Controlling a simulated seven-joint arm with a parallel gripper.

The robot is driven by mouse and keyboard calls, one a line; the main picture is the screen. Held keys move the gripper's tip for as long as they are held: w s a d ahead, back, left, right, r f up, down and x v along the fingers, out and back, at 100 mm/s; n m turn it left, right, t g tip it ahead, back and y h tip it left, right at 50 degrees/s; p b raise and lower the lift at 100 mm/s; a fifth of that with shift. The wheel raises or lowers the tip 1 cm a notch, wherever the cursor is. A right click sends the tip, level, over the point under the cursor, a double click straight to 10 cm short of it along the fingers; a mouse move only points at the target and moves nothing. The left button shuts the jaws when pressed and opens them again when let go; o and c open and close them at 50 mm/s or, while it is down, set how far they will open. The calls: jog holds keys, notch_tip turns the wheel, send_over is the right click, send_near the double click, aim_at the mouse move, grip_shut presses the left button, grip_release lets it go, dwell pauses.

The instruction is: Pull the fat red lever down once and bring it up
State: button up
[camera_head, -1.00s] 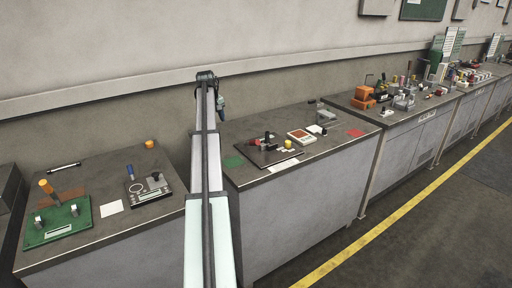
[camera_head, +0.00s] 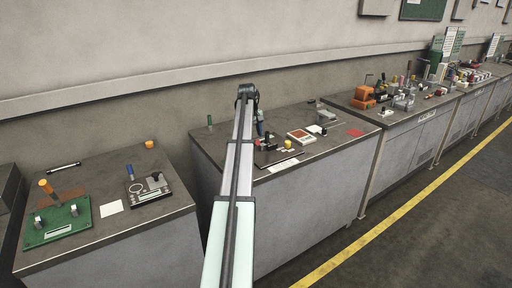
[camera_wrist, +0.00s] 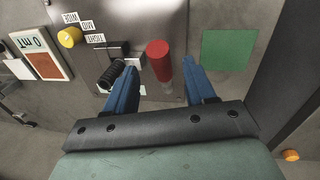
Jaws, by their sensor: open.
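The fat red lever (camera_wrist: 158,58) shows in the wrist view as a thick red cylinder on a paler shaft, mounted on a dark panel (camera_wrist: 152,18). My gripper (camera_wrist: 161,70) is open, with two blue fingers. In the picture the lever lies between the fingertips, with a gap on both sides. I cannot tell how far the fingers are above it, and no contact shows. In the head view my gripper (camera_head: 259,126) hangs over the left part of the same panel (camera_head: 283,157), and my arm hides part of it.
A black ribbed handle (camera_wrist: 110,75) stands close beside the left finger. A yellow knob (camera_wrist: 69,37) and WIDE, MID, TIGHT labels are farther left. A green square (camera_wrist: 229,50) lies flat to the right. A readout box (camera_wrist: 42,56) sits at far left.

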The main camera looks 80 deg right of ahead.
jog(key=shift+s+d+f, duration=0.1)
jog(key=shift+d+f, duration=0.05)
jog(key=shift+f, duration=1)
jog(key=shift+s+d+f, duration=0.15)
jog(key=shift+f, duration=1)
jog(key=shift+s+d+f, duration=0.1)
jog(key=shift+d+f, duration=0.05)
jog(key=shift+f, duration=1)
jog(key=shift+c, duration=0.2)
grip_shut()
